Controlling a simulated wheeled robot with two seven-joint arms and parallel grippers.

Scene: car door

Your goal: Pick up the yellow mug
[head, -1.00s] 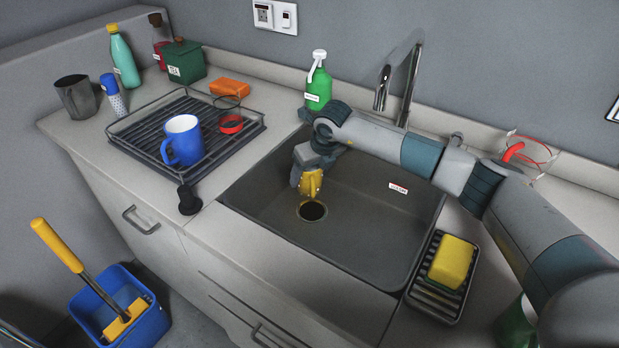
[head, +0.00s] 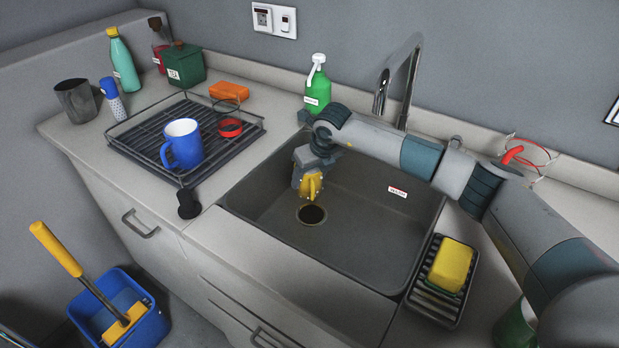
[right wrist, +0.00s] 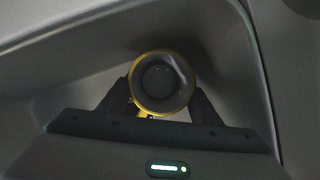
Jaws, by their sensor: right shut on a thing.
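The yellow mug (head: 313,188) is in the grey sink basin, beside the drain hole in the head view. My right gripper (head: 307,178) reaches down into the sink and is shut on the mug, covering part of it. In the right wrist view the mug (right wrist: 137,98) shows its round opening and yellow rim between the two dark fingers of the gripper (right wrist: 160,100). Whether the mug touches the sink floor cannot be told. My left gripper is not in view.
A wire dish rack (head: 128,139) with a blue mug (head: 184,143) stands left of the sink. A yellow sponge (head: 451,265) lies on a black tray at the right. A green bottle (head: 317,90) and the tap (head: 408,85) stand behind the basin. The front of the basin is clear.

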